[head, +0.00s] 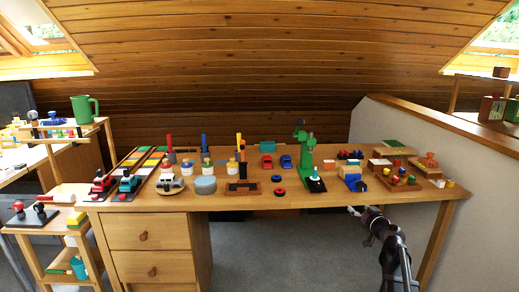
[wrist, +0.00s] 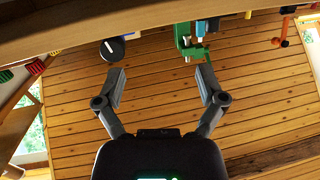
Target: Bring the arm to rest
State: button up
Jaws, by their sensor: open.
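My gripper (head: 358,210) shows in the head view just in front of the wooden desk's (head: 330,203) front edge, right of the middle. My dark arm reaches up to it from the lower right. In the wrist view my gripper (wrist: 160,80) has its two fingers spread wide apart, with nothing between them. The fingers look clear of the desk and of the things on it. The green machine (wrist: 190,42) on the desk shows upside down beyond the fingertips.
The desk carries toy cars, jars and tools at the left, the green machine (head: 307,155) in the middle, and blocks and trays at the right. A low partition (head: 440,140) stands at the right. Grey floor (head: 290,250) lies open in front.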

jog(key=s+a+f+n+g+y, duration=0.1)
jog(key=s+a+f+g, duration=0.45)
jog(key=a, duration=0.45)
jog(key=s+a+f+n+g+y, duration=0.15)
jog(key=s+a+f+g, duration=0.35)
jog(key=a, duration=0.5)
jog(key=s+a+f+m+g+h, duration=0.1)
jog(key=s+f+m+g+h, duration=0.15)
jog(key=s, duration=0.65)
jog(key=s+a+f+m+g+h, duration=0.1)
jog(key=s+f+g+h, duration=0.25)
jog(key=s, duration=0.45)
notch_tip(320, 180, up, 30)
jog(key=p, duration=3)
jog(key=shift+s+d+p, duration=0.3)
jog(key=shift+s+p, duration=0.05)
jog(key=shift+s, duration=0.05)
